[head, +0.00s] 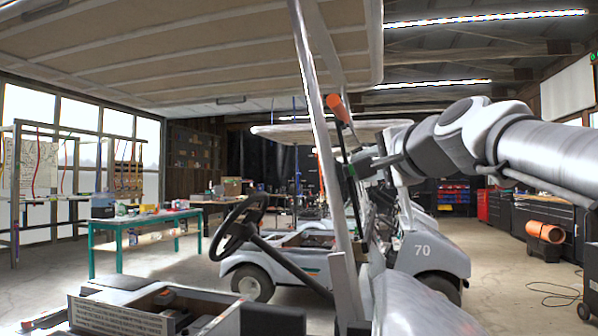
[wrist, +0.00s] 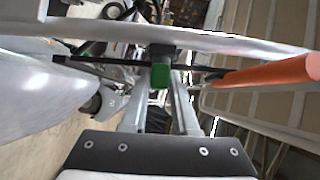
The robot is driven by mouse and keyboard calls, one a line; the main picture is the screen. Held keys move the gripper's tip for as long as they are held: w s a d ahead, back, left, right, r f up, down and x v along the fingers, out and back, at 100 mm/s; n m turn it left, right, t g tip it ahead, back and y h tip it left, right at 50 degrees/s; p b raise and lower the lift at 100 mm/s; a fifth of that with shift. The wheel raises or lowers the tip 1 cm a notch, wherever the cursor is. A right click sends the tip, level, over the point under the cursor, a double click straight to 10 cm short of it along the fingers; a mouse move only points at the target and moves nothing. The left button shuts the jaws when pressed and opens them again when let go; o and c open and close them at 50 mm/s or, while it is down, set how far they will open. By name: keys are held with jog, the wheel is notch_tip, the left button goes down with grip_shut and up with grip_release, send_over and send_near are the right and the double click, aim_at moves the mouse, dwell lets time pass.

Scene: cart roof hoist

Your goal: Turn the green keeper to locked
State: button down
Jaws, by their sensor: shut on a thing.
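The green keeper (wrist: 160,76) is a small green block below a dark mount on a pale grey post, in the wrist view. A thin dark rod passes beside it. In the head view only a small green patch of the keeper (head: 351,170) shows by the post. My gripper (head: 362,166) reaches in from the right at the post. In the wrist view its two fingers (wrist: 159,92) run up to the keeper and are shut on it. The fingers hide part of the keeper, and its exact turn is hard to tell.
An orange grip (head: 338,108) on a dark rod stands just above my gripper; it also shows in the wrist view (wrist: 268,73). The cart roof (head: 200,50) hangs overhead. The steering wheel (head: 238,228) is lower left. Another cart (head: 425,252) stands behind.

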jog(key=c, duration=0.7)
grip_release()
jog(key=p+v, duration=0.3)
jog(key=v, duration=1.4)
jog(key=shift+s, duration=0.2)
